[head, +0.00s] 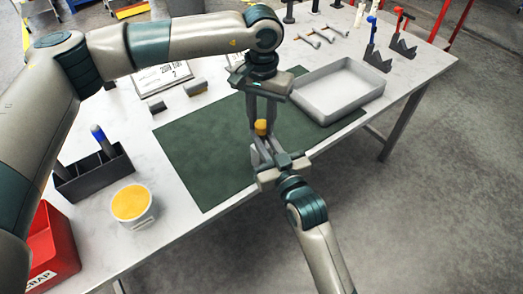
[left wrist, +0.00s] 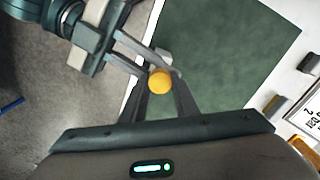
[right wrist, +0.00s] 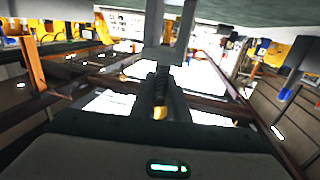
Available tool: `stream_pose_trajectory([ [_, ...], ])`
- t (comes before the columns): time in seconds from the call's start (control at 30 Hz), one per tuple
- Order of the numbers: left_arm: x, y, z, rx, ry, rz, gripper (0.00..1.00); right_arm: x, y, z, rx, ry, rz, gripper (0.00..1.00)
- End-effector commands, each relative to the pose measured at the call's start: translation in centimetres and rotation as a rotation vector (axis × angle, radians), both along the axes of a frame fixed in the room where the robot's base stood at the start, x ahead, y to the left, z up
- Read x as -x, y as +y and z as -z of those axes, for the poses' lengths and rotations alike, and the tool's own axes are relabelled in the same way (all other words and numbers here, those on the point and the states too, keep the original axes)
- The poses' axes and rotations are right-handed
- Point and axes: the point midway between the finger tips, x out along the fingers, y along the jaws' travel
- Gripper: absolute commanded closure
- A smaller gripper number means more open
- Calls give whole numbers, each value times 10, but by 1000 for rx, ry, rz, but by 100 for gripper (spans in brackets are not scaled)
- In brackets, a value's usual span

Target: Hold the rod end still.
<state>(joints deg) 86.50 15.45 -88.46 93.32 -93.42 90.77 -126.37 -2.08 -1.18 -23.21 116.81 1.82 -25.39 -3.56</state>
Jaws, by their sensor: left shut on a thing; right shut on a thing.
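My left gripper (head: 262,125) points down over the front edge of the green mat. Its fingers are closed about a small part with a round yellow cap (head: 261,127); the cap also shows between the fingertips in the left wrist view (left wrist: 159,81). My right gripper (head: 264,150) reaches up from the front, its fingertips just below the cap. In the right wrist view its fingers (right wrist: 160,95) are closed about a dark threaded rod (right wrist: 160,85), with a grey block (right wrist: 163,55) beyond. How the rod and the capped part join is hidden by the fingers.
The green mat (head: 205,150) is mostly bare. A grey tray (head: 338,105) lies right of the grippers. Grey blocks (head: 195,87) lie behind. A black holder (head: 93,175), a tub with yellow contents (head: 132,218) and a red scrap bin (head: 48,250) stand left.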

Motion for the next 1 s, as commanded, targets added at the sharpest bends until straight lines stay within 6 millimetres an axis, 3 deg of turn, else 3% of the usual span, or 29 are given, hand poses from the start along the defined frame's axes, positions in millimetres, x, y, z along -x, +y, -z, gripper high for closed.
stream_pose_trajectory([
  [0.5,-1,0,0,-1,-2,721,100,0,0,1,1,2,-1,100],
  [0.87,-1,0,0,-1,-2,771,100,0,0,1,1,2,-1,100],
  [0.9,-1,0,0,-1,-2,771,68,0,0,1,1,2,-1,100],
  [0.97,-1,0,0,0,-2,771,54,0,0,1,1,2,-1,100],
  [1.0,-1,0,0,0,-2,771,54,0,0,1,1,2,-1,100],
])
